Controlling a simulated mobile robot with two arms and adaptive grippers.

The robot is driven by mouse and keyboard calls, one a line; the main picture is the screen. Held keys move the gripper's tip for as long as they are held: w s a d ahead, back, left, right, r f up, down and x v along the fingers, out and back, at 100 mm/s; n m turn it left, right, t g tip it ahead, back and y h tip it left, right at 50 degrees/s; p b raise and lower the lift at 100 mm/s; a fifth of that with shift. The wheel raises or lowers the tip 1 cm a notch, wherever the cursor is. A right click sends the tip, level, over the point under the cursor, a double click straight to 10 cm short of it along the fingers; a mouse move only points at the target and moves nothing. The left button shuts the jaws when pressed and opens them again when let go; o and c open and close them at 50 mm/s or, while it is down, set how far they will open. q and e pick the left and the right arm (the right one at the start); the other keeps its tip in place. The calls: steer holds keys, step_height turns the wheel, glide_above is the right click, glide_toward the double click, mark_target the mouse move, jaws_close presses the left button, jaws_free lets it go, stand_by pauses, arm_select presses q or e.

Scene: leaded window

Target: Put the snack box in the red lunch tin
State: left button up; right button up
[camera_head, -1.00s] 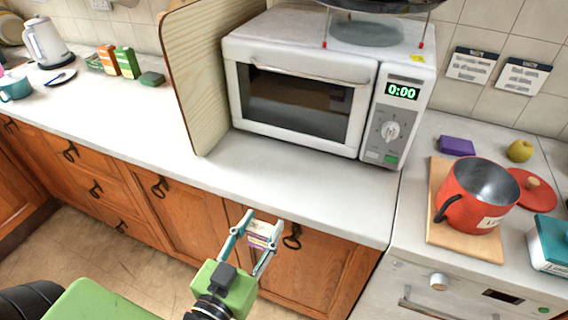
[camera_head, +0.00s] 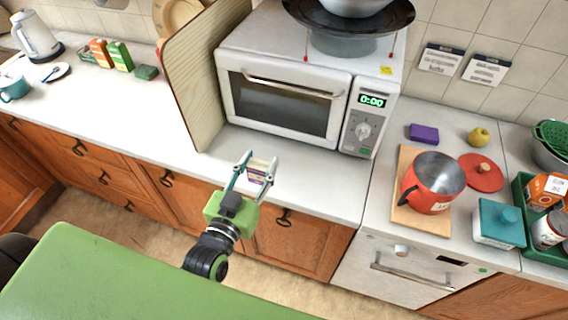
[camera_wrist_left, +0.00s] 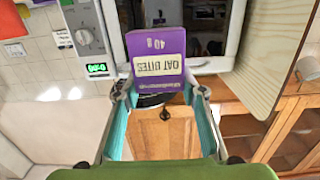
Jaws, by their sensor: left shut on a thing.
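My left gripper (camera_head: 261,158) is shut on a small purple and cream snack box (camera_head: 258,173) over the front edge of the counter, before the microwave. In the left wrist view the snack box (camera_wrist_left: 157,67) reads "OAT BITES" and "40 g" upside down, between the two fingertips (camera_wrist_left: 161,92). A red, open, round tin-like pot (camera_head: 430,195) with a dark handle and a pale label stands on a wooden board, right of the gripper and apart from it. I see no other open red container. Its inside looks empty. My right gripper is out of view.
The microwave (camera_head: 290,85) stands behind the gripper, beside an upright wooden panel (camera_head: 190,90). The counter before the microwave is clear.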

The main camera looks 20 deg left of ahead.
arm_select(q)
steer(key=w+f+b, duration=0.3)
steer(key=w+b, duration=0.1)
steer(key=w+d+f+b, duration=0.1)
steer(key=w+f+b, duration=0.2)
steer(key=w+b, duration=0.1)
steer(key=w+d+f+b, duration=0.1)
steer(key=w+f+b, duration=0.2)
steer(key=w+b, duration=0.1)
steer(key=shift+w+d+f, duration=0.1)
steer(key=shift+w+f, duration=0.1)
steer(key=shift+f, duration=0.1)
step_height(320, 180, down, 3)
steer(key=b, duration=0.4)
steer(key=shift+w, duration=0.15)
steer(key=shift+f, duration=0.1)
steer(key=o, duration=1)
steer(key=shift+o, duration=0.2)
